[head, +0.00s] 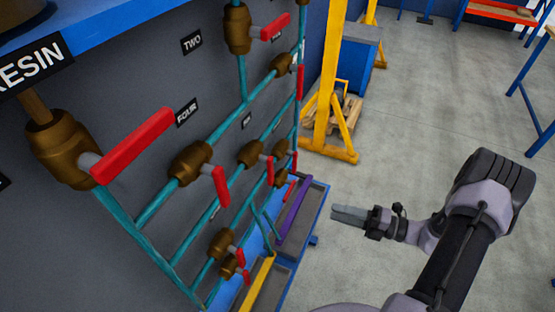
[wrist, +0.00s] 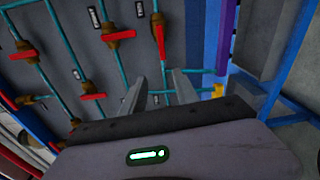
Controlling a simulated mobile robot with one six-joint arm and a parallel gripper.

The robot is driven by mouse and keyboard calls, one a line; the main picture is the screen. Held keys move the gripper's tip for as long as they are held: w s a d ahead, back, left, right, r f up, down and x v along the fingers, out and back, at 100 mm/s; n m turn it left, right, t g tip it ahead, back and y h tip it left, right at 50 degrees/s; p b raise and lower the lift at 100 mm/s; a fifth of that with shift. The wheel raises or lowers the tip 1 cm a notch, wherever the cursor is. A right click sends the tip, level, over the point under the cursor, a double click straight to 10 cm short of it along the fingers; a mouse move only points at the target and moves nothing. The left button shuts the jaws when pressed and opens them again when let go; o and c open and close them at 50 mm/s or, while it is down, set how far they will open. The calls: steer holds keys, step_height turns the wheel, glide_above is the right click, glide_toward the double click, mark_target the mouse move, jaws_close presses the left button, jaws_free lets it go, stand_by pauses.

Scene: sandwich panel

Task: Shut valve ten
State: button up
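Several brass valves with red lever handles sit on teal pipes on a grey panel. In the head view, the readable plates are TWO (head: 191,42) and FOUR (head: 187,112); I cannot tell which valve is ten. Lower valves show at mid panel (head: 250,154) and near the bottom (head: 222,243). My gripper (head: 349,215) is to the right of the panel, in free air, touching no handle. In the wrist view my gripper (wrist: 159,78) has its fingers apart with nothing between them. Red handles show there at left (wrist: 93,97) and top (wrist: 160,36); their plates are too small to read.
A RESIN plate (head: 35,65) is at the upper left. A blue-edged tray (head: 318,205) with a purple bar (head: 295,212) and a yellow bar (head: 257,285) juts out below the panel. A yellow stand (head: 328,90) is beyond.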

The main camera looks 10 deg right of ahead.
steer(key=f+m+t, duration=0.1)
steer(key=m, duration=0.1)
steer(key=b, duration=0.3)
glide_toward(287, 194)
steer(key=x, duration=1)
steer(key=shift+f, duration=0.4)
jaws_close()
